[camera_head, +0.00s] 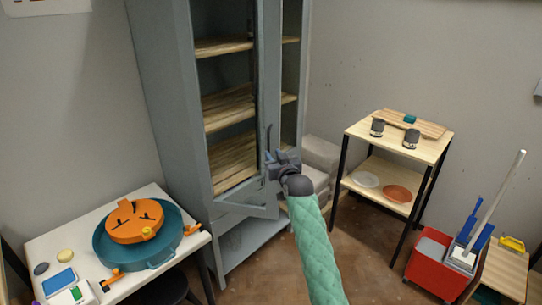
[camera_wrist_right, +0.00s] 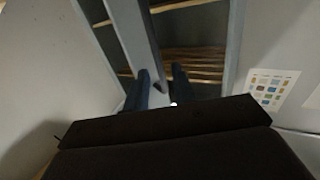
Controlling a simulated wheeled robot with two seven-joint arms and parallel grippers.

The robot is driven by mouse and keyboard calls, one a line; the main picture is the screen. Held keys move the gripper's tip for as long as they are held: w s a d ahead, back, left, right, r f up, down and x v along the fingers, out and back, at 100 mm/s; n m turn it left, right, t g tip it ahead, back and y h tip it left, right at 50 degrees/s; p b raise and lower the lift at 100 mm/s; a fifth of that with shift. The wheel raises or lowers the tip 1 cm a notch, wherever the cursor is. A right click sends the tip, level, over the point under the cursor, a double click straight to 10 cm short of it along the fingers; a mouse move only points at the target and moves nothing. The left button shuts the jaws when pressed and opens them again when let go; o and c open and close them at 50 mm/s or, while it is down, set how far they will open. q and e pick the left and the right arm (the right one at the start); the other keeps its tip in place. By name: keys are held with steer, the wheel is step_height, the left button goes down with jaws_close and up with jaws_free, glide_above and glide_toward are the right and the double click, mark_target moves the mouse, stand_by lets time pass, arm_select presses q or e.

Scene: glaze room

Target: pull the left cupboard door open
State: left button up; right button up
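The grey-blue cupboard (camera_head: 172,100) stands at the back. Its left door (camera_head: 270,60) has a framed, see-through front and stands partly open, its bottom rail angled out from the left side. A dark upright handle (camera_head: 269,135) is on the door's right-hand stile. My right gripper (camera_head: 272,160) is at the stile, just below the visible part of the handle. In the wrist view, the fingers of my right gripper (camera_wrist_right: 160,88) are apart, with the door stile (camera_wrist_right: 130,35) just beyond them. Whether they touch the handle is unclear. My left gripper is not in view.
A white table (camera_head: 50,240) with a teal basin (camera_head: 170,240) and an orange disc (camera_head: 135,222) is at front left. A shelf stand (camera_head: 400,140) with cups is at right. A red bucket (camera_head: 435,265) stands at front right. Grey blocks (camera_head: 320,155) sit beside the cupboard.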

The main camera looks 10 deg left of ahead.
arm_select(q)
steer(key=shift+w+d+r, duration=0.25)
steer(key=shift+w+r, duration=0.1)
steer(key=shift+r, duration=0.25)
arm_select(e)
steer(key=shift+v, duration=0.85)
